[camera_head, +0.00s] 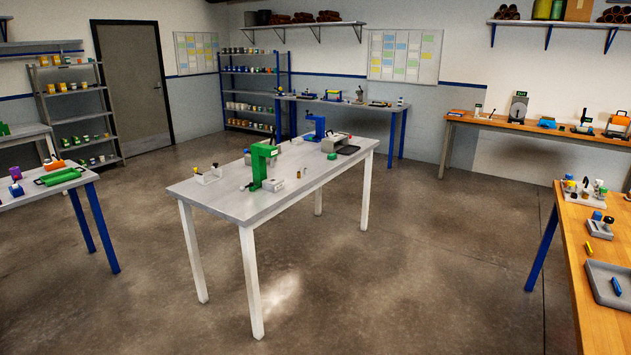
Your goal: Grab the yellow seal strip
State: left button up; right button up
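A small yellow strip-like piece (589,248) lies on the wooden bench (597,330) at the right, just behind a grey tray (612,283). It looks like the yellow seal strip, but it is too small to be sure. A blue piece (616,286) lies inside the tray. Neither of my grippers is in view, and nothing visible touches the yellow piece.
A white-legged table (225,201) with a green press (262,165) stands in the middle. A blue-legged table (82,182) is at the left. Small items (590,190) crowd the wooden bench's far end. Bare floor (430,260) lies between the middle table and that bench.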

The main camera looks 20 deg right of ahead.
aim_at(586, 246)
jog(key=i+l+z, duration=0.1)
jog(key=i+z, duration=0.4)
jog(key=i, duration=0.2)
jog(key=i+j+z, duration=0.2)
jog(key=i+z, duration=0.3)
jog(key=i, duration=0.15)
jog(key=i+l+z, duration=0.15)
jog(key=i+z, duration=0.2)
jog(key=i, duration=0.4)
jog(key=i+z, duration=0.3)
jog(key=i, duration=0.4)
